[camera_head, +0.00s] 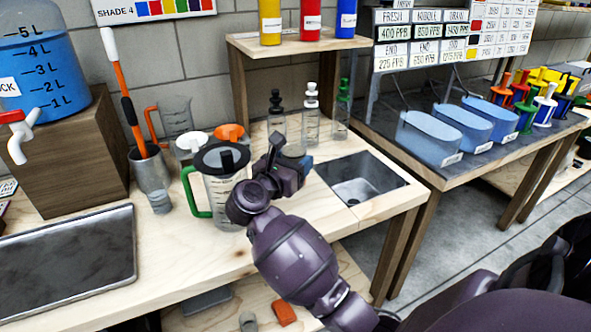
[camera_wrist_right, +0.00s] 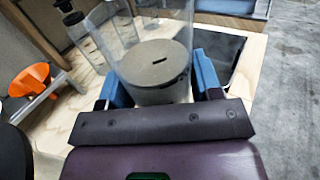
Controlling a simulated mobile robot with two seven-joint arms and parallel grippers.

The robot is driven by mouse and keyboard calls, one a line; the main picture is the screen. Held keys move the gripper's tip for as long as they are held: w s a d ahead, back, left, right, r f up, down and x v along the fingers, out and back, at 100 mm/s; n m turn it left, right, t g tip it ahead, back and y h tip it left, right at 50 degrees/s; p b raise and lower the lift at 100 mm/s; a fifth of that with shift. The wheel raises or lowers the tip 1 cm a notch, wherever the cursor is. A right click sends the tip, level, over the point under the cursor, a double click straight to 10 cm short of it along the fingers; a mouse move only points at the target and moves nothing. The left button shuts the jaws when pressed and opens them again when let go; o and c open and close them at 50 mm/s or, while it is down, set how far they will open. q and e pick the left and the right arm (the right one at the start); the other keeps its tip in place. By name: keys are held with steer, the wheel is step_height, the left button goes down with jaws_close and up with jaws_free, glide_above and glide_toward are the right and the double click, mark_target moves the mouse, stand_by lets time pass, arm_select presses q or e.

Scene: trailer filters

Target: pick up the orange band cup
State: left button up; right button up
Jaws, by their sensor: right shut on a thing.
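My right gripper (camera_head: 293,160) is over the wooden bench, beside the sink. In the right wrist view its blue fingers (camera_wrist_right: 160,85) are shut on a clear cup (camera_wrist_right: 150,40) with a grey-brown slotted disc (camera_wrist_right: 153,65) in it. No orange band shows on this cup; the fingers and the gripper body hide part of it. In the head view the gripper covers most of the cup. My left gripper is not in view.
A green-handled jug (camera_head: 222,190) with a black lid stands just left of the gripper. Behind are an orange funnel (camera_head: 230,132) and several clear bottles (camera_head: 311,122). The sink (camera_head: 358,185) is to the right. A dark tray (camera_head: 70,250) lies at the left.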

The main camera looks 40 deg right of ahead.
step_height(320, 180, up, 6)
steer(key=shift+f+p, duration=0.15)
steer(key=shift+p, duration=0.4)
step_height(320, 180, up, 6)
steer(key=p, duration=0.1)
glide_above(293, 138)
steer(key=s+a, duration=0.2)
steer(key=shift+d+f, duration=0.1)
steer(key=shift+d, duration=0.1)
steer(key=shift+s, duration=0.1)
